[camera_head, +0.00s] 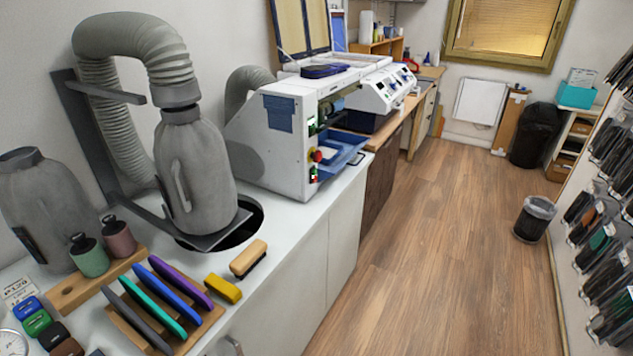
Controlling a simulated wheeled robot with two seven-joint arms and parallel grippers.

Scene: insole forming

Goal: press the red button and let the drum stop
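A white machine (273,143) stands on the counter along the left wall. A round red button (317,156) sticks out from its side panel, beside a yellow part. Below the button is a small switch (313,174) with green and red on it. A blue tray (343,152) juts out of the machine's open front. The drum cannot be clearly made out inside the dark opening, and I cannot tell whether anything turns. Neither of my grippers is in view, and nothing touches the button.
A grey container (196,165) with a hose stands on the counter (290,232) before the machine. Colored files lie on a wooden rack (138,332), near a brush (248,257). The wooden floor (440,240) to the right is clear. A bin (534,220) stands farther right.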

